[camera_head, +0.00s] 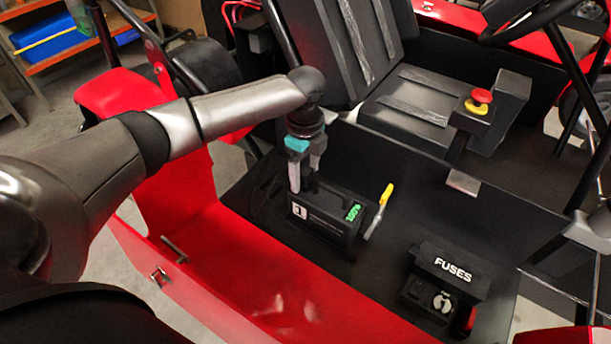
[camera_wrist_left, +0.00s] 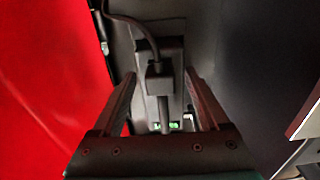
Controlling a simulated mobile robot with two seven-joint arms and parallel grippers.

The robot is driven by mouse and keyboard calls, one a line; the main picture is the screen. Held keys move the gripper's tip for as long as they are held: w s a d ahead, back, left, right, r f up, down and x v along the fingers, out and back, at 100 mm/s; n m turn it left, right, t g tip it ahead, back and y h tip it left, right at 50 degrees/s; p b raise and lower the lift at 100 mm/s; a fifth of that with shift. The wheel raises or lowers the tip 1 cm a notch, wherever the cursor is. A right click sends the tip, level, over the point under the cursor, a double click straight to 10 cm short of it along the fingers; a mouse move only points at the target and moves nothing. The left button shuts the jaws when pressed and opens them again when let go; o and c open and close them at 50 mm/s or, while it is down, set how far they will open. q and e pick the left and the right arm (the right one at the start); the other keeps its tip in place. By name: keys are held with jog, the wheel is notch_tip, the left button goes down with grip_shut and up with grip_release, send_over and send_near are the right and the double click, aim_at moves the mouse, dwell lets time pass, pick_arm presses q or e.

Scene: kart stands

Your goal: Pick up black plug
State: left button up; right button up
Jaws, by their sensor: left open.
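The black plug (camera_wrist_left: 160,82) stands on top of a black box (camera_head: 322,222) with a white "1" label and a green display. In the left wrist view a black cable (camera_wrist_left: 145,32) runs from the plug toward the top of the picture. My left gripper (camera_head: 306,178) is open above the box and points down at it. In the left wrist view its two fingers are on either side of the plug, with gaps on both sides. In the head view the plug is hard to tell apart behind the fingers. My right gripper is not in view.
The box stands on a dark kart floor beside a red side panel (camera_head: 235,265). A yellow-handled tool (camera_head: 386,194) stands right of the box. A fuse box (camera_head: 450,270) is at lower right. A seat (camera_head: 415,110) and a red emergency button (camera_head: 481,97) are behind.

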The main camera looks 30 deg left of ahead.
pick_arm(q)
grip_shut()
dwell(0.6)
